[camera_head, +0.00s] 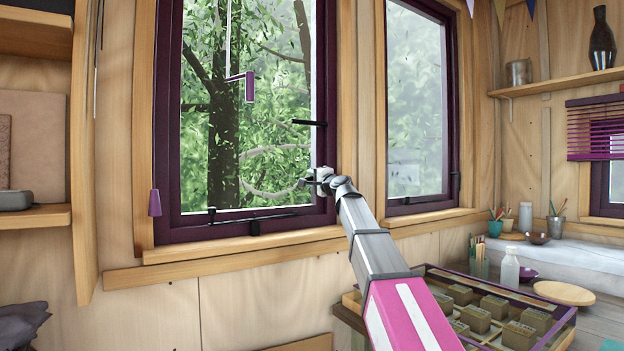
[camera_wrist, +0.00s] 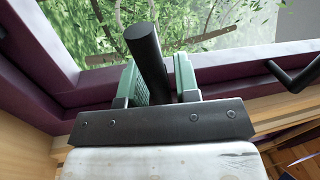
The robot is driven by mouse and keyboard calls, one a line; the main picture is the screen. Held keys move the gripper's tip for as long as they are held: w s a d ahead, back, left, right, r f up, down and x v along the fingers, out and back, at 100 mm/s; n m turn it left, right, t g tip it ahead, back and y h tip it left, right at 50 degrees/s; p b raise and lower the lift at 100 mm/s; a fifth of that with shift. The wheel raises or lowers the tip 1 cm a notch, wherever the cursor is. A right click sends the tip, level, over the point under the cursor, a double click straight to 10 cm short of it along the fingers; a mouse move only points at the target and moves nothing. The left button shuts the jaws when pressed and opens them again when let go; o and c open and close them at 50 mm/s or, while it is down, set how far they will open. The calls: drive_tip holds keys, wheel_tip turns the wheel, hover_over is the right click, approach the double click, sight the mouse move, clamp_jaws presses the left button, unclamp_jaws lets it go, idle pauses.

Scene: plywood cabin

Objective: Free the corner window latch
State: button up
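The left window has a dark purple frame (camera_head: 325,90). A black latch handle (camera_wrist: 150,60) near its lower right corner points into the room. My gripper (camera_head: 312,183) is at that corner, low on the right side of the frame. In the wrist view, the green-padded fingers of my gripper (camera_wrist: 160,82) stand on either side of the handle. The left pad appears to meet it; the right is very close, and I cannot tell if both press on it. A second black handle (camera_head: 310,123) sits higher on the same side; it also shows in the wrist view (camera_wrist: 295,75).
A black stay bar (camera_head: 255,222) runs along the bottom of the left window. A second window (camera_head: 422,100) stands to the right. Below my arm is a purple-edged display case (camera_head: 500,310) with several small blocks. A white bottle (camera_head: 510,267) stands behind it. Shelves (camera_head: 35,217) are at left.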

drive_tip(key=v, duration=1)
